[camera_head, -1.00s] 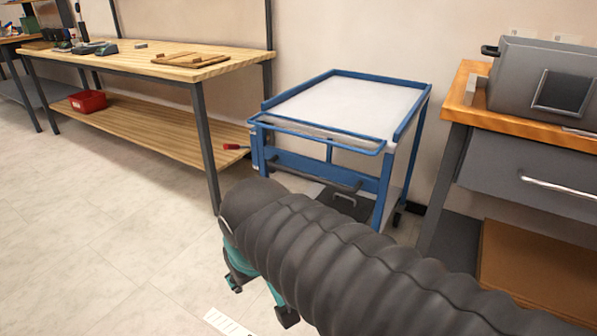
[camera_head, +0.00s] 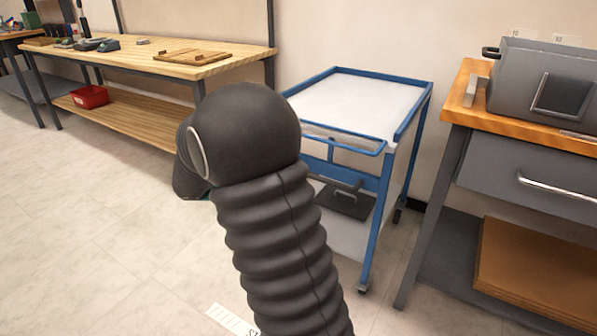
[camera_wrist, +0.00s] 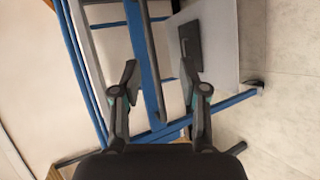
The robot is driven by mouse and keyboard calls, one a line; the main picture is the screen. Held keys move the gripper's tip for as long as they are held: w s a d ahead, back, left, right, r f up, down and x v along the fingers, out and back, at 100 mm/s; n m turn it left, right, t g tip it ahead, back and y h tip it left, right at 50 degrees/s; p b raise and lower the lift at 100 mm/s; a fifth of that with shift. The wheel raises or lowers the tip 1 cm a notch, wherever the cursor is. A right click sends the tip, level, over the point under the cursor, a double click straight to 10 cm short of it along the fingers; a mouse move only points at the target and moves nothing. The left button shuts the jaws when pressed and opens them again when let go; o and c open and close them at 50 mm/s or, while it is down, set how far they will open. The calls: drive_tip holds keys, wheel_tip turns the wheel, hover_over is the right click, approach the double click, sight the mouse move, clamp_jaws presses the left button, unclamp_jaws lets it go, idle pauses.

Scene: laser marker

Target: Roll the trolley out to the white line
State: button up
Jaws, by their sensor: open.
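The trolley (camera_head: 352,105) has a blue tube frame, a white top and a white lower shelf. It stands between the wooden bench and the grey cabinet. The white line (camera_head: 230,318), a strip with dark marks, lies on the floor at the bottom edge, partly behind my arm. My gripper (camera_wrist: 159,75) is open in the wrist view, facing the trolley. The dark bar (camera_wrist: 143,45) shows between its fingers; I cannot tell how deep it lies. In the head view my arm's black sleeve hides the gripper and the trolley's left front.
The wooden bench (camera_head: 225,58) with a lower shelf and a red bin (camera_head: 89,97) stands at the left. The grey cabinet (camera_head: 535,180) with a wooden top stands close at the trolley's right. The tiled floor at the left front is clear.

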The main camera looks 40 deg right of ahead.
drive_tip(key=w+d+f+n+t+h, duration=0.1)
drive_tip(key=w+d+f+h, duration=0.25)
drive_tip(key=w, duration=0.35)
drive_tip(key=d+f, duration=0.1)
drive_tip(key=d, duration=0.3)
drive_tip(key=d+p, duration=0.1)
drive_tip(key=d, duration=0.3)
drive_tip(key=d+f+p, duration=0.1)
drive_tip(key=d, duration=0.3)
drive_tip(key=shift+w+d+f, duration=0.1)
drive_tip(key=shift+d+f, duration=0.05)
drive_tip(key=shift+f, duration=0.15)
clamp_jaws()
